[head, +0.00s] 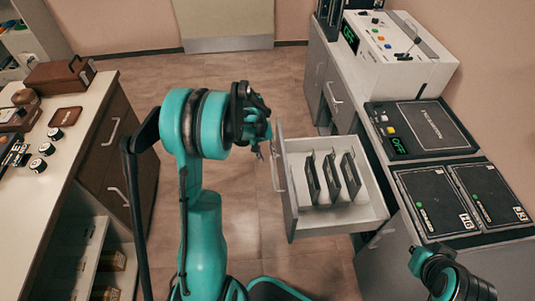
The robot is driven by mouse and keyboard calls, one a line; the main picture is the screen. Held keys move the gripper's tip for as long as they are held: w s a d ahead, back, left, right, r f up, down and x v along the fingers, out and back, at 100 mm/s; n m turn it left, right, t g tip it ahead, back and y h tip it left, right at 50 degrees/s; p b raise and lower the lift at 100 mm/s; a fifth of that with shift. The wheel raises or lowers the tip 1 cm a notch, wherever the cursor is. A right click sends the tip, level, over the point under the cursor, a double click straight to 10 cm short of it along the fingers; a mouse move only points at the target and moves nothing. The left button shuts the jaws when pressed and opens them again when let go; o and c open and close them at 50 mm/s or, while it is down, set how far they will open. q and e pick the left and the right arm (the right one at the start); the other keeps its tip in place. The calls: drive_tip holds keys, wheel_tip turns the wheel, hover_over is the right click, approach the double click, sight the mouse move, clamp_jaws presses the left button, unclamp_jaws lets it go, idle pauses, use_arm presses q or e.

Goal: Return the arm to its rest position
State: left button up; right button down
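My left arm, teal and black, rises through the middle of the head view. Its dark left gripper (260,148) points down and away, just left of the open drawer (345,219). Its fingertips are small and partly hidden by the wrist, so I cannot tell whether they are open or shut. It appears close to the drawer's front handle (275,167), but I cannot tell whether they touch. Part of my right arm shows at the lower right corner, over the grey cabinet. I cannot make out its gripper.
The pulled-out drawer holds several upright dark plates (350,175). The right counter carries a white machine (400,55) and dark panels (430,128). A left counter (62,165) holds knobs and a brown case (60,75). Open floor (240,190) lies between the counters.

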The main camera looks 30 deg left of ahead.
use_arm(q)
drive_tip(key=s+d+r+m+t+y, duration=0.1)
drive_tip(key=s+d+r+m, duration=0.1)
drive_tip(key=s+d+r, duration=0.3)
drive_tip(key=s+d+r+m+t, duration=0.1)
drive_tip(key=d+r, duration=0.3)
drive_tip(key=r, duration=0.3)
drive_tip(key=s+d+r+m+t, duration=0.3)
drive_tip(key=s+d, duration=0.3)
drive_tip(key=s, duration=0.6)
drive_tip(key=shift+d+r+m+t+y, duration=0.35)
drive_tip(key=shift+r+m+t+y, duration=0.05)
drive_tip(key=shift+r+m, duration=0.25)
